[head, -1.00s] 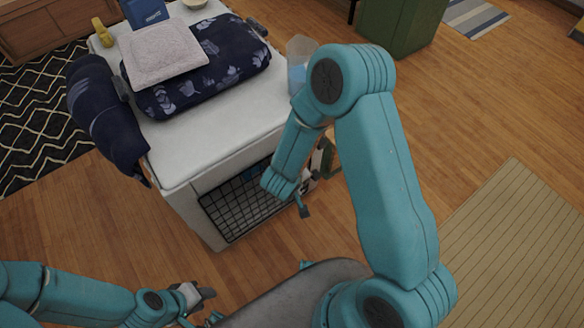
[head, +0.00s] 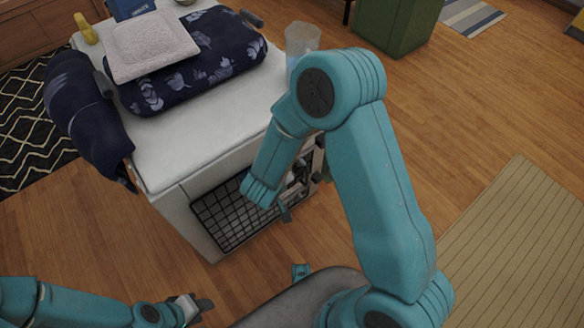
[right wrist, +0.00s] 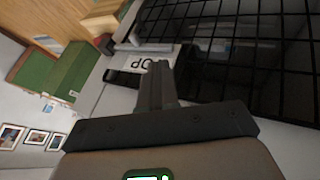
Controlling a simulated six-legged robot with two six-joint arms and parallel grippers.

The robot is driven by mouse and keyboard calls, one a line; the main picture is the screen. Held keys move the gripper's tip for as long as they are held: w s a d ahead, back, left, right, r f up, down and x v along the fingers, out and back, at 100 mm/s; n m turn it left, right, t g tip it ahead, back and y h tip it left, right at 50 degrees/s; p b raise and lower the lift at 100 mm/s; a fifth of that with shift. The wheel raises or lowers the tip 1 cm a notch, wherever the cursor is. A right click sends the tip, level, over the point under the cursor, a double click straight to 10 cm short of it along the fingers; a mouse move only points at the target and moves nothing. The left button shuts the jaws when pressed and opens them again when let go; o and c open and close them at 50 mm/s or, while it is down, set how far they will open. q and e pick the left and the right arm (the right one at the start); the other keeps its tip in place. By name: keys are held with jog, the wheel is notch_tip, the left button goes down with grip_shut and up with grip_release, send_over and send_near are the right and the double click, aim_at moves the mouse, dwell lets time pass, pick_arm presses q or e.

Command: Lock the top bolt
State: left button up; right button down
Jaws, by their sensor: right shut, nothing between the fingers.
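A white crate (head: 172,212) with a black wire grid door (head: 238,215) stands in front of me. Dark latch hardware (head: 302,172) shows at the right side of the door, partly hidden by my right arm.
A dark navy roll (head: 85,120) hangs at the left edge. A green bin (head: 398,25) stands behind.

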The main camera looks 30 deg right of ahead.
aim_at(301, 161)
jog(key=w+d+f+b, duration=0.4)
jog(key=d+f, duration=0.3)
jog(key=d, duration=0.1)
jog(key=shift+w+d+f+b, duration=0.15)
jog(key=shift+w+f+b, duration=0.05)
jog(key=shift+f+b, duration=0.2)
jog(key=d+p, duration=0.1)
jog(key=d, duration=0.3)
jog(key=shift+w+d+r+p, duration=0.1)
jog(key=shift+w+d+p, duration=0.05)
jog(key=shift+p, duration=0.2)
jog(key=shift+d, duration=0.2)
jog(key=shift+a, duration=0.1)
